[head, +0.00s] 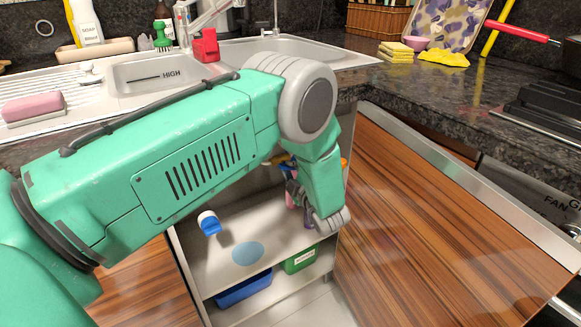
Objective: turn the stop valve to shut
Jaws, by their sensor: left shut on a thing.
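My left arm reaches across the view into the open cabinet under the sink. My left gripper (306,209) is inside, near the cabinet's right side, its fingers seen edge-on. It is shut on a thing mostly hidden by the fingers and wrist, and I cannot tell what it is. Bits of pink and purple show at the fingers. I cannot make out the stop valve; my forearm covers the upper cabinet. My right gripper is not in view.
On the cabinet shelf (213,265) are a white and blue item (209,223) and a flat light-blue disc (248,253). Below stand a blue container (243,290) and a green box (300,260). A wood-grain door (430,230) is right of the opening. The sink (165,72) is above.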

